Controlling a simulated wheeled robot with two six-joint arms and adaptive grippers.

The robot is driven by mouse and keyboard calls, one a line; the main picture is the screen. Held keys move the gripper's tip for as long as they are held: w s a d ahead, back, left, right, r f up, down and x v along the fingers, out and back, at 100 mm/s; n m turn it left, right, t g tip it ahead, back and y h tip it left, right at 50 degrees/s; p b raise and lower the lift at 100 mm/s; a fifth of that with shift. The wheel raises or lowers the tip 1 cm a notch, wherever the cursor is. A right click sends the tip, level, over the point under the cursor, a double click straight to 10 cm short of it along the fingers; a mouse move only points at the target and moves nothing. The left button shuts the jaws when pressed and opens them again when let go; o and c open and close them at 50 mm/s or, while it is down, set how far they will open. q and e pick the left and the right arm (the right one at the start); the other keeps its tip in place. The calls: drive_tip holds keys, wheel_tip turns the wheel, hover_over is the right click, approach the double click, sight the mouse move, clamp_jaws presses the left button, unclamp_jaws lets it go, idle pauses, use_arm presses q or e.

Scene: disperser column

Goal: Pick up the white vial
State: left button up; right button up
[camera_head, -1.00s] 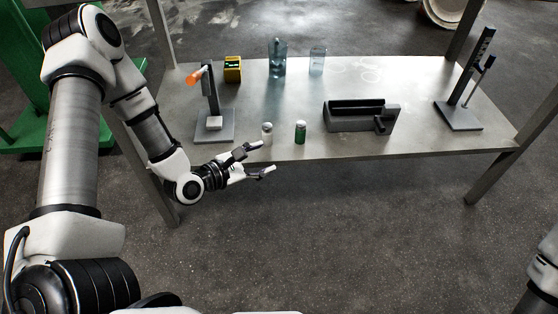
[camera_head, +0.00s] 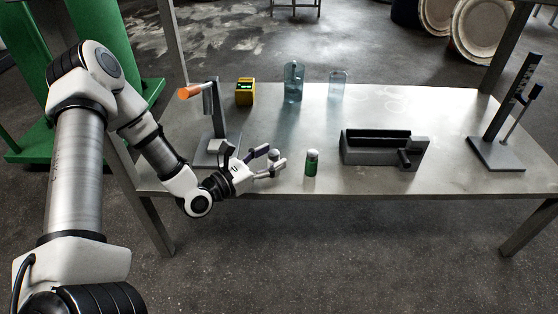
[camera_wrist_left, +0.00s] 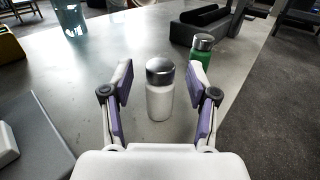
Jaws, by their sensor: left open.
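The white vial (camera_wrist_left: 160,100) with a silver cap stands upright on the table, seen between the fingers in the left wrist view. In the head view only its cap (camera_head: 273,154) shows clearly; my fingers hide most of its body. My left gripper (camera_head: 267,161) is open at the table's front left, with its fingers on either side of the vial. In the left wrist view the gripper (camera_wrist_left: 160,88) shows a gap between each finger and the vial. My right gripper is not in view.
A green vial (camera_head: 312,163) with a silver cap stands just right of the white one. A dark grey box device (camera_head: 383,150) is further right. A yellow box (camera_head: 245,92) and bluish clear containers (camera_head: 293,82) stand at the back.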

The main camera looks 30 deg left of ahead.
use_arm(q)
clamp_jaws()
